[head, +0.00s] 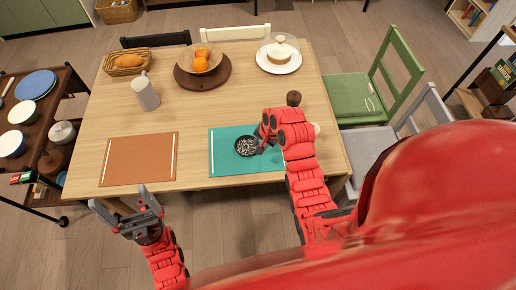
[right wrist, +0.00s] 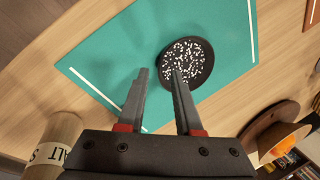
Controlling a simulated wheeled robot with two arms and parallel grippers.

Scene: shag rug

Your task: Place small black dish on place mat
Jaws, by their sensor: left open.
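The small black dish (head: 246,146), speckled white inside, rests on the teal place mat (head: 226,166). In the right wrist view the dish (right wrist: 188,62) lies on the teal mat (right wrist: 110,62) just beyond the fingertips. My right gripper (right wrist: 157,75) has its fingers apart with nothing clamped between them. The right finger's tip overlaps the dish's near edge; I cannot tell whether it touches. In the head view the right arm partly covers the mat's right side. My left gripper (head: 126,212) is open and empty in front of the table's near left edge.
An orange-brown mat (head: 137,160) lies left on the table. A white jug (head: 145,92), bread basket (head: 127,65), fruit bowl (head: 201,60) and domed cake plate (head: 279,57) stand behind. A labelled cylinder (right wrist: 56,142) stands near the right gripper. Chairs flank the right side.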

